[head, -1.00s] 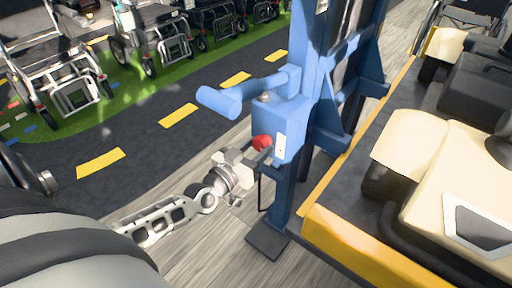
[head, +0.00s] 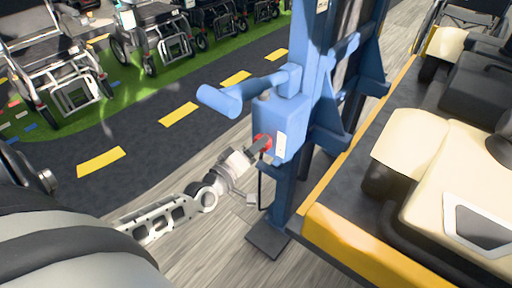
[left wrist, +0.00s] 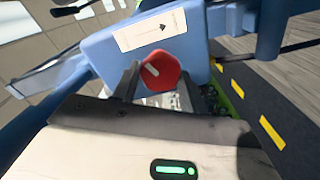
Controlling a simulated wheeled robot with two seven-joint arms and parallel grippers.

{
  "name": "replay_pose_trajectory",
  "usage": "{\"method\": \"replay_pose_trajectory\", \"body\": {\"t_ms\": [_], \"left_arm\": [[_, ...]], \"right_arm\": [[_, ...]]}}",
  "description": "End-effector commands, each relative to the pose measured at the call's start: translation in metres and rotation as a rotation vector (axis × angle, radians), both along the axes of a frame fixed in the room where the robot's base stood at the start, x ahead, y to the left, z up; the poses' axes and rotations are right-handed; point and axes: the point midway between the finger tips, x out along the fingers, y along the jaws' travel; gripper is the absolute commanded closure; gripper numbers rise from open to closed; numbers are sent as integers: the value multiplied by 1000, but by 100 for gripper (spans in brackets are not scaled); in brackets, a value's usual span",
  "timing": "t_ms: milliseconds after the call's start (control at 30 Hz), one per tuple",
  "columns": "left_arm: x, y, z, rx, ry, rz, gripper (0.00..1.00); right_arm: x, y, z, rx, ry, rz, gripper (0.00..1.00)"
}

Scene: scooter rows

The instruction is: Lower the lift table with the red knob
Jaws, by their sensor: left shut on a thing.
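The red knob (head: 262,141) sits on the side of the blue control box (head: 290,118) on the lift's blue column. In the left wrist view the knob (left wrist: 160,71) has a pale mark on its face, and a label with a black arrow (left wrist: 152,29) lies above it. My left gripper (head: 260,146) is at the knob, its fingers on either side, shut on it. The lift table (head: 335,235), with a yellow edge, bears a cream and black scooter (head: 425,160). My right gripper is not in view.
A blue handle (head: 220,100) sticks out to the left above the box. The column's foot plate (head: 268,242) rests on the wooden floor. Several wheelchairs (head: 65,80) stand on green at the back left, beyond a dark road strip with yellow dashes (head: 180,114).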

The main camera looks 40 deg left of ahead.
Motion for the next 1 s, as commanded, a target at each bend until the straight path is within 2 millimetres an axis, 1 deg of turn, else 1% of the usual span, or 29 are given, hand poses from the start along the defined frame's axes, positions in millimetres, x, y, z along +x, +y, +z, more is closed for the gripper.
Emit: {"method": "replay_pose_trajectory", "body": {"t_ms": [200, 433, 700, 1000], "left_arm": [[0, 0, -1, -166, 13, 1, 80], [0, 1, -1, -285, 23, 1, 80], [0, 1, -1, -346, 28, 0, 80], [0, 1, -1, -356, 29, 0, 80]], "right_arm": [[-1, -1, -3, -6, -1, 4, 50], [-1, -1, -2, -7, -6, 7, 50], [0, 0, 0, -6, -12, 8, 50], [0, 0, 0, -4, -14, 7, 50]]}}
